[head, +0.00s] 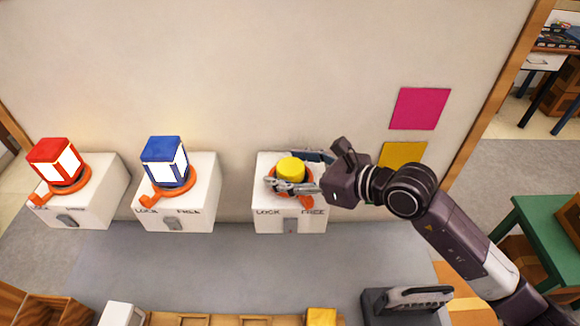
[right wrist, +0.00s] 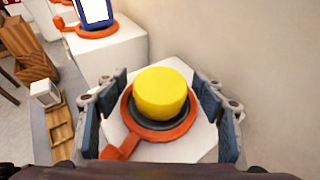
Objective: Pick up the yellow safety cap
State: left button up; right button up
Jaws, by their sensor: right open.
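The yellow safety cap (head: 291,169) is a short round cylinder. It sits in an orange ring (head: 306,202) on top of the right-hand white box (head: 290,222), which is marked LOCK and FREE. My right gripper (head: 302,172) is open, with its fingers on either side of the cap. In the right wrist view the cap (right wrist: 161,93) stands between the two open fingers (right wrist: 160,112), with a gap visible on both sides. The ring's orange handle (right wrist: 122,147) points toward the lower left there. My left gripper is not in view.
Two similar white boxes stand to the left, one with a red lantern-like cap (head: 55,160), one with a blue one (head: 165,160). A wall (head: 240,70) rises close behind. A dark device (head: 408,303) and wooden trays (head: 200,320) lie at the front. The grey surface (head: 230,265) between is clear.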

jog(key=shift+d, duration=0.1)
jog(key=c, duration=1.2)
jog(key=shift+o, duration=0.2)
jog(key=shift+r, duration=0.1)
